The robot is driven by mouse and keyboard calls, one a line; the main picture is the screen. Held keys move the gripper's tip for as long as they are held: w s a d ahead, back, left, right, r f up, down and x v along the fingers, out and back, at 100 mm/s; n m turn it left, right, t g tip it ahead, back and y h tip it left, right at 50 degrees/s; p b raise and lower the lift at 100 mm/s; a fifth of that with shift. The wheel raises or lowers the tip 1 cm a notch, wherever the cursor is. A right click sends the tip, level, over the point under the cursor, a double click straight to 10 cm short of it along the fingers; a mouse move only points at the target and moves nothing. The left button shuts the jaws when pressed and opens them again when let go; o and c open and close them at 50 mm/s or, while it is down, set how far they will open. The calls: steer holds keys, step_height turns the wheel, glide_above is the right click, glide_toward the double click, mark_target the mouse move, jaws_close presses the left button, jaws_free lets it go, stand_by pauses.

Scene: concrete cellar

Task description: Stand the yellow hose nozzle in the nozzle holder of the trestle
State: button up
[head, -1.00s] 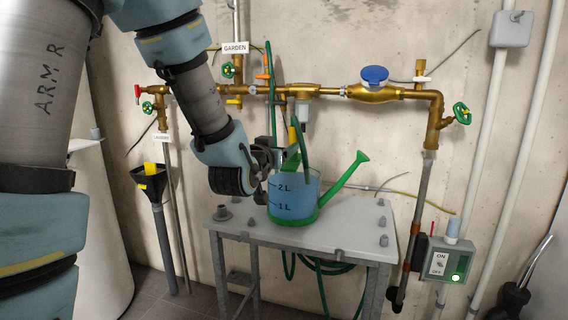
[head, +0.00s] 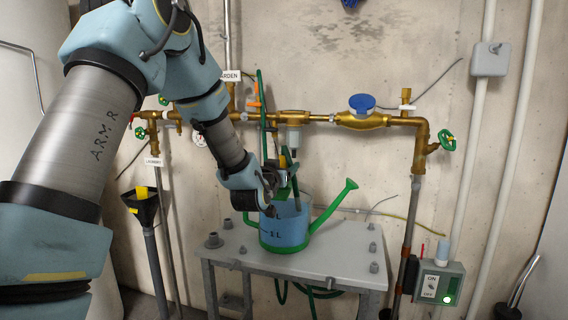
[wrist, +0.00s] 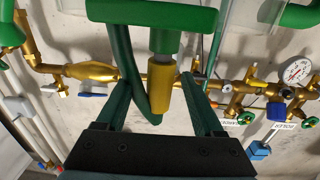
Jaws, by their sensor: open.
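The yellow hose nozzle (wrist: 161,88) shows between the two fingers of my open gripper (wrist: 161,103) in the wrist view, with a gap on each side. Its green hose (wrist: 121,62) loops round to its end. In the head view my gripper (head: 277,180) is at the rim of the blue watering can (head: 283,228), and the nozzle is mostly hidden. The can stands on the grey trestle (head: 335,264). A short grey socket (head: 213,240), seemingly the nozzle holder, stands at the trestle's left corner and looks empty.
Brass pipework with a blue-capped valve (head: 361,104) runs along the wall behind. The can's green spout (head: 335,205) sticks out to the right. Several small grey pegs (head: 373,267) line the trestle's right side. A black funnel (head: 141,204) stands at the left.

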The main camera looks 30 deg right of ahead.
steer(key=shift+w+d, duration=0.1)
jaws_close()
stand_by(0.5)
